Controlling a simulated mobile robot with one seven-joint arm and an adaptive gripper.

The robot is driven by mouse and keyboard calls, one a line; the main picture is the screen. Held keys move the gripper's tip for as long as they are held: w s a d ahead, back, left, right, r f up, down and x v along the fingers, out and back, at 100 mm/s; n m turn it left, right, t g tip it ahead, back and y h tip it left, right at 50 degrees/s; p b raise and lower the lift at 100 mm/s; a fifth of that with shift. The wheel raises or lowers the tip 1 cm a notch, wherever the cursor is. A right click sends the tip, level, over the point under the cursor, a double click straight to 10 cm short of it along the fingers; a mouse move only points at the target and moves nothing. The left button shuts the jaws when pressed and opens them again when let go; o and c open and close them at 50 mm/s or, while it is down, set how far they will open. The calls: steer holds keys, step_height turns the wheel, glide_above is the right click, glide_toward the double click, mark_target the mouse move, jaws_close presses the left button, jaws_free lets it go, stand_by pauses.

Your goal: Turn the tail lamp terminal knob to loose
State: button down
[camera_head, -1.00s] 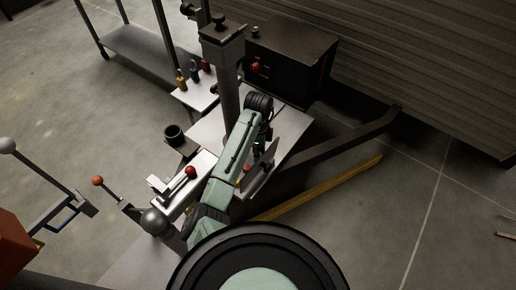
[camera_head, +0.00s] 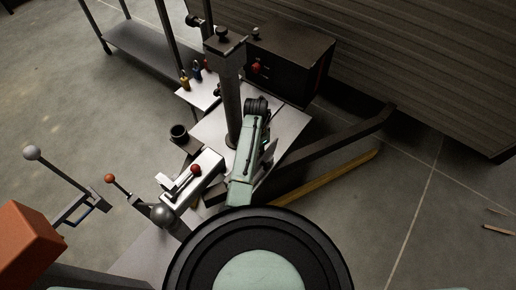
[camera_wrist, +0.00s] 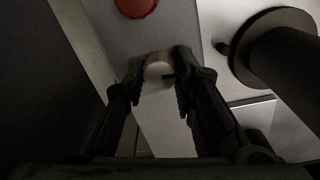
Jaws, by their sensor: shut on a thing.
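In the wrist view, a round pale knob (camera_wrist: 158,70) with a dark mark on its right side sits on a grey surface. I take it for the tail lamp terminal knob, though no label is readable. My gripper (camera_wrist: 160,75) has one finger on each side of the knob and is shut on it. In the head view, my arm reaches over the grey plate beside the dark post, and it hides the gripper and the pale knob.
A red scalloped knob (camera_wrist: 136,5) is just beyond the pale knob. A dark round post (camera_wrist: 285,55) with a flanged base stands at the right. In the head view, a dark cabinet (camera_head: 290,62), a small cup (camera_head: 179,133) and a red-balled lever (camera_head: 195,169) are around my arm.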

steer(key=shift+n, duration=0.5)
steer(key=shift+a, duration=0.1)
steer(key=c, duration=1.3)
jaws_free()
step_height(320, 180, up, 12)
steer(key=shift+w, duration=0.15)
steer(key=shift+a, duration=0.1)
